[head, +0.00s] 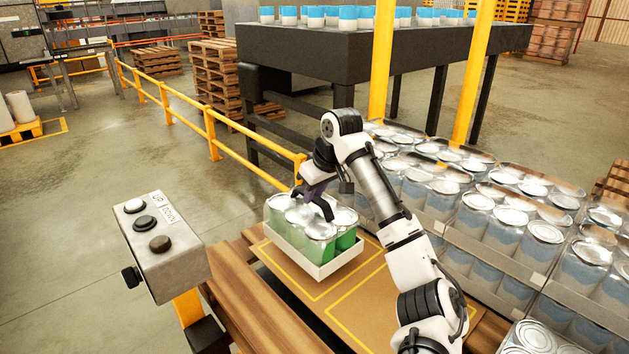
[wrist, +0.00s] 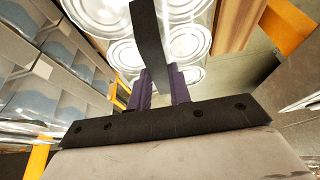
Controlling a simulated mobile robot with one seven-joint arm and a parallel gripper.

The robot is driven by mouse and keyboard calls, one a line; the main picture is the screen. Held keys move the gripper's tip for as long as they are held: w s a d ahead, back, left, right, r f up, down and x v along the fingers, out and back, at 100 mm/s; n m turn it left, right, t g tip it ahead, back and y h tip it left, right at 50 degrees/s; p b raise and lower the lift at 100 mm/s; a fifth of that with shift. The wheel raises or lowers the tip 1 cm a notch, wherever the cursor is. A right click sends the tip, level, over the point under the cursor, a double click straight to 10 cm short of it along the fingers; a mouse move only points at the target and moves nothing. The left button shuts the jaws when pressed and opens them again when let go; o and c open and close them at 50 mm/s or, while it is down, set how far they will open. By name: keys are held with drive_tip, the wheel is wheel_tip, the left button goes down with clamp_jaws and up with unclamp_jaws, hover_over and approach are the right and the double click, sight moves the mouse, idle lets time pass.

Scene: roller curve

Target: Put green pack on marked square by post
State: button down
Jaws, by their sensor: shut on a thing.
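The green pack (head: 345,240) is a white tray of green cans under shiny lids. My gripper (head: 313,204) is shut on it from above; the exact hold is partly hidden. In the wrist view, the pack's can lids (wrist: 185,42) show beyond my gripper (wrist: 161,88). The pack is over the left yellow-outlined square (head: 314,294) on the brown board and covers part of it. I cannot tell whether it touches the board. Another outlined square (head: 350,318) lies to the right, partly behind my arm. A control post (head: 162,242) with UP and DOWN labels stands left.
Wrapped packs of blue cans (head: 478,215) stand close on the right. Two yellow uprights (head: 383,60) rise behind, before a dark table (head: 350,55) with blue-topped cans. A yellow rail (head: 212,132) runs behind the board. Open floor lies to the left.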

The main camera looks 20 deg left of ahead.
drive_tip(key=shift+f+p, duration=0.35)
drive_tip(key=shift+f, duration=1.6)
drive_tip(key=c, duration=1.7)
unclamp_jaws()
drive_tip(key=shift+f, duration=0.15)
drive_tip(key=shift+c, duration=0.2)
drive_tip(key=o, duration=0.4)
drive_tip(key=shift+o, duration=0.2)
drive_tip(key=b+v, duration=0.2)
drive_tip(key=v, duration=1)
